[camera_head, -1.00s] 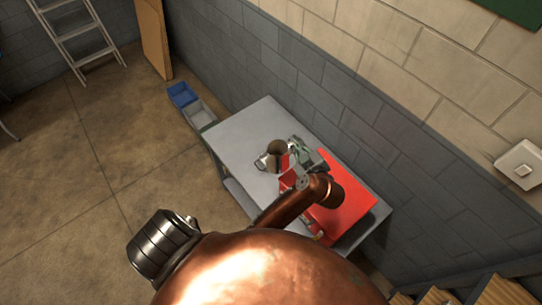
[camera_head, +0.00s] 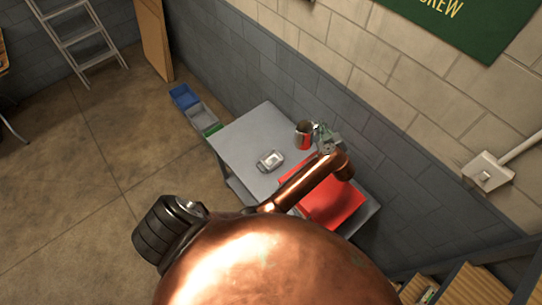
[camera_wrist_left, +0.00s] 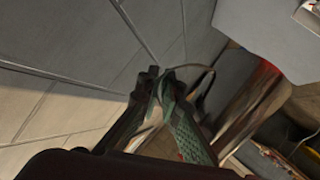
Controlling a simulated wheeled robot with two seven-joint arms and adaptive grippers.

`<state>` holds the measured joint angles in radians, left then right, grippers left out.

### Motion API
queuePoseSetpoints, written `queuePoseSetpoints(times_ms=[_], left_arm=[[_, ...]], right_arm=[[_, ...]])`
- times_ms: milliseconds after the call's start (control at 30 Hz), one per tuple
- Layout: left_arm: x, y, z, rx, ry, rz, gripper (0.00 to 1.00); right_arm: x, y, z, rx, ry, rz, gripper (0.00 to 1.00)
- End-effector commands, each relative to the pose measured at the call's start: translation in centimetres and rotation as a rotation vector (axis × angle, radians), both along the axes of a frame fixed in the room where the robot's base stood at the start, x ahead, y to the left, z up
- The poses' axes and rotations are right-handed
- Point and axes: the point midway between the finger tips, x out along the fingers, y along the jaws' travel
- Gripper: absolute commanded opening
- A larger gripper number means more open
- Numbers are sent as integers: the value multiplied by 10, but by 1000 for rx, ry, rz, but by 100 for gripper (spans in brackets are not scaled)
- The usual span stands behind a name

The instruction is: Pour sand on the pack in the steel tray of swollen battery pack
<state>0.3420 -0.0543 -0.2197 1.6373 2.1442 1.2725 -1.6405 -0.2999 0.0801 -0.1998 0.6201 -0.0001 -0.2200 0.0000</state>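The small steel tray (camera_head: 260,167) sits on the grey table with a pale pack (camera_head: 270,159) in it; whether sand lies on the pack is too small to tell. A steel jug (camera_head: 304,128) with reddish reflections is near the table's back edge, right of and behind the tray, and looks upright. My left gripper (camera_head: 324,137) is at the jug's right side. In the left wrist view its green-padded fingers (camera_wrist_left: 170,88) close at the looped handle, beside the jug's shiny wall (camera_wrist_left: 250,105). My right gripper is out of view.
The block wall (camera_head: 350,110) is close behind. Blue, grey and green bins (camera_head: 201,115) stand beyond the far left end. The table's left part is clear.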

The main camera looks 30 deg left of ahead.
Motion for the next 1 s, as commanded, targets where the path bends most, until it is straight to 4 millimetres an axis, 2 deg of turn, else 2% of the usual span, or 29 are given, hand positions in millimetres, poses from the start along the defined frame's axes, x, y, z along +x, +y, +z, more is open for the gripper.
queuePoseSetpoints(times_ms=[33,100,400,800,1000], left_arm=[[7,2,3,3,2,-11,0],[16,4,-4,3,3,-26,0],[42,15,-49,6,6,-95,0],[48,33,-131,9,7,-173,0],[45,42,-159,9,5,-192,0]], right_arm=[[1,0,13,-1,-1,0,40],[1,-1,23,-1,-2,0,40],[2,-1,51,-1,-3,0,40],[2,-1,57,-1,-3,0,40],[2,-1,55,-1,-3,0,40]])
